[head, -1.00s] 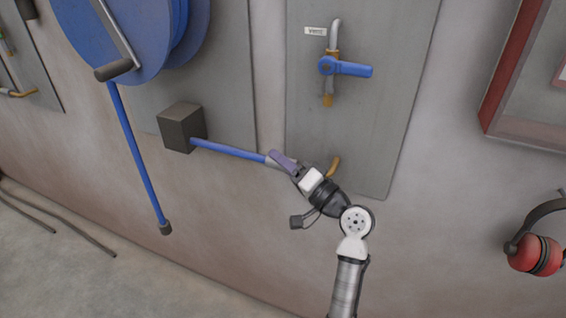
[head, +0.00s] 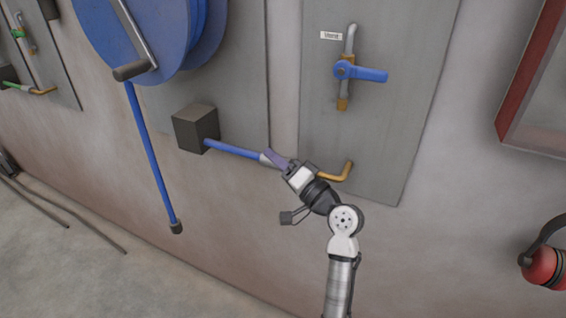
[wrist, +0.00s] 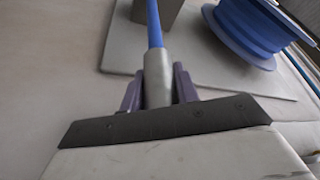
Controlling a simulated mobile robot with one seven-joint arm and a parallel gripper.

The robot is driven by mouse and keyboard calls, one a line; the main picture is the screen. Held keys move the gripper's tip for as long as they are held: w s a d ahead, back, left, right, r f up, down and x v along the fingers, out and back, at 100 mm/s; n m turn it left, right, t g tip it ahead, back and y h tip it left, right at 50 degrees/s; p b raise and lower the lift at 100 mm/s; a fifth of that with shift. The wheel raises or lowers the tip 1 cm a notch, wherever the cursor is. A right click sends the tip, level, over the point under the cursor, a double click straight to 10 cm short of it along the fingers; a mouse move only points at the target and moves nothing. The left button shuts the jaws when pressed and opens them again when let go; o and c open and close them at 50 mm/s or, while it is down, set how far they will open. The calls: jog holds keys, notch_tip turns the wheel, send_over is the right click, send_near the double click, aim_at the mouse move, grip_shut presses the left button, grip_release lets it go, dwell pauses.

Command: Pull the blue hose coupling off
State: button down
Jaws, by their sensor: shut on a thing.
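The hose coupling is a grey sleeve (head: 264,158) on the end of a blue hose (head: 232,150). My gripper (head: 275,160) has its purple fingers shut on it. In the wrist view the coupling (wrist: 157,82) lies between the two fingers, with the blue hose (wrist: 153,25) running away from it. A bent brass outlet pipe (head: 347,172) on the grey panel (head: 385,140) is to the right of my gripper. A gap shows between coupling and pipe, though my gripper hides part of the pipe's end.
A blue lever valve (head: 362,73) is on the panel above. A dark box (head: 196,127) and blue hose reel (head: 135,35) are on the wall at left; a second hose (head: 150,160) hangs there. Red ear defenders (head: 545,267) hang at right. The wall below is clear.

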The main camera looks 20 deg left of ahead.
jog(key=c, duration=1.1)
grip_release()
jog(key=shift+a, duration=0.2)
jog(key=shift+o, duration=0.2)
jog(key=shift+d, duration=0.1)
jog(key=b+v, duration=0.3)
jog(key=v, duration=1)
jog(key=shift+d, duration=0.3)
jog(key=shift+s+f, duration=0.1)
